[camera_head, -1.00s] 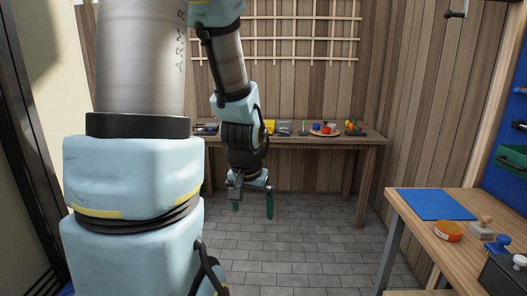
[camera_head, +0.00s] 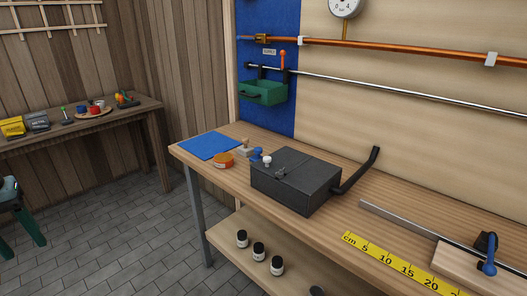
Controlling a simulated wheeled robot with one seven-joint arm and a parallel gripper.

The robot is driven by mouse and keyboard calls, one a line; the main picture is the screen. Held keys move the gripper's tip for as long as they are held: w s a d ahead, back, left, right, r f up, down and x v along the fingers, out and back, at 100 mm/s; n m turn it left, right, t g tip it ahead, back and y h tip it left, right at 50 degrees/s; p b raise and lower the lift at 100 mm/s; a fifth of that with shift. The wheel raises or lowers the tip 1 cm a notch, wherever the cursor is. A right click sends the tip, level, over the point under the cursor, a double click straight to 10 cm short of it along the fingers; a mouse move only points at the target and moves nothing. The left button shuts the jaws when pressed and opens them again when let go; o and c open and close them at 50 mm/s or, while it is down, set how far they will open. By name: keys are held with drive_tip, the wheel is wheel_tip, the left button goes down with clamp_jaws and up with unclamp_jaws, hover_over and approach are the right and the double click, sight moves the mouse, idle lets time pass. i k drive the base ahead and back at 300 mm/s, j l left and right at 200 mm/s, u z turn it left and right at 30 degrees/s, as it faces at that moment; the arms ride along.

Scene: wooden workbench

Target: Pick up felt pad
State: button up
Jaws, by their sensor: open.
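A flat blue square pad (camera_head: 209,146) lies on the near wooden workbench (camera_head: 330,235), at its far left corner. It looks like the felt pad, but I cannot confirm its material. My gripper (camera_head: 22,246), with green fingers, is at the left edge of the view and partly cut off. Its fingers are apart with nothing between them. It hangs over the floor, left of the workbench and well away from the blue pad.
An orange round tin (camera_head: 223,160), a wooden-handled stamp (camera_head: 245,147) and a blue-handled piece (camera_head: 256,154) stand beside the pad. A dark metal box (camera_head: 296,180) with a crank is further right. Bottles (camera_head: 259,251) stand on the lower shelf. Another bench (camera_head: 80,130) is at the back left.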

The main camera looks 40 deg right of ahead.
sight(245, 150)
drive_tip(key=i+z, duration=0.55)
drive_tip(key=z, duration=0.15)
drive_tip(key=i+j+z, duration=0.15)
drive_tip(key=i, duration=0.4)
drive_tip(key=i+j+z, duration=0.1)
drive_tip(key=i+j, duration=0.2)
drive_tip(key=i, duration=0.2)
drive_tip(key=i+j+z, duration=0.15)
drive_tip(key=i+j, duration=0.15)
drive_tip(key=i, duration=0.25)
drive_tip(key=i+j, duration=0.3)
drive_tip(key=i, duration=0.2)
drive_tip(key=i+j, duration=0.35)
drive_tip(key=k+l, duration=0.25)
drive_tip(key=l, duration=0.2)
